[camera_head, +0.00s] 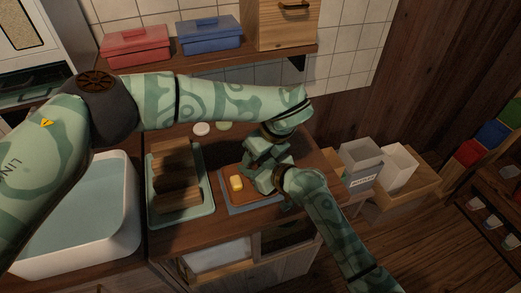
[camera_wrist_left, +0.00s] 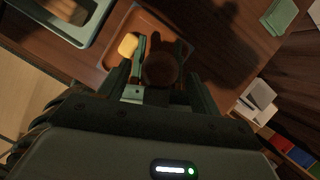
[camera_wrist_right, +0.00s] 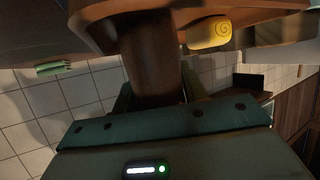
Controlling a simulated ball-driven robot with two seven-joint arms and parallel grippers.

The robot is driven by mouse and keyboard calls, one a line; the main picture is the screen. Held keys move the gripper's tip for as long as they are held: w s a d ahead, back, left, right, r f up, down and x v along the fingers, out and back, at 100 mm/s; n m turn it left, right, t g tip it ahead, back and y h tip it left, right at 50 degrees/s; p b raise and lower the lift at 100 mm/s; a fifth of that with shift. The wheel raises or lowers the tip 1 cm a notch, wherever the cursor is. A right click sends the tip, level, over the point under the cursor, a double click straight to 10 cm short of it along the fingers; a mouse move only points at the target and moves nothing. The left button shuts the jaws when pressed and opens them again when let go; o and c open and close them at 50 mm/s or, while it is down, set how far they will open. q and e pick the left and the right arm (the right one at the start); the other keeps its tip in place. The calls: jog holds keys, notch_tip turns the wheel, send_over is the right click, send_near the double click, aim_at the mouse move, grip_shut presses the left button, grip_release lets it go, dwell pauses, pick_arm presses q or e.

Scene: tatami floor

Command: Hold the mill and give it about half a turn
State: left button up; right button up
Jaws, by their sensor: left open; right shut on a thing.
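The mill is a dark brown wooden cylinder (camera_wrist_right: 150,65) standing up from the brown tray. In the left wrist view its round top (camera_wrist_left: 162,70) lies between the fingers of my left gripper (camera_wrist_left: 165,75), which is open above it. In the head view the grippers hide most of the mill. My right gripper (camera_wrist_right: 155,95) is shut on the mill's body from the side; it also shows in the head view (camera_head: 267,182), below my left gripper (camera_head: 262,150).
A yellow block (camera_head: 236,183) lies on the brown tray (camera_wrist_left: 112,30) close beside the mill. A green tray with brown slats (camera_head: 176,185) and a white basin (camera_head: 85,225) are to the left. A grey box (camera_head: 360,160) and white box (camera_head: 398,166) stand to the right.

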pick_arm(q)
jog(key=v, duration=1.1)
jog(key=shift+s+r, duration=0.15)
jog(key=shift+r, duration=0.2)
jog(key=shift+d+f, duration=0.1)
jog(key=w+a+n+g+h, duration=0.5)
jog(key=w+a+h, duration=0.2)
jog(key=a, duration=0.2)
jog(key=shift+m, duration=0.3)
jog(key=x, duration=1.2)
jog(key=shift+s+d, duration=0.1)
jog(key=shift+s, duration=0.2)
jog(key=c, duration=1)
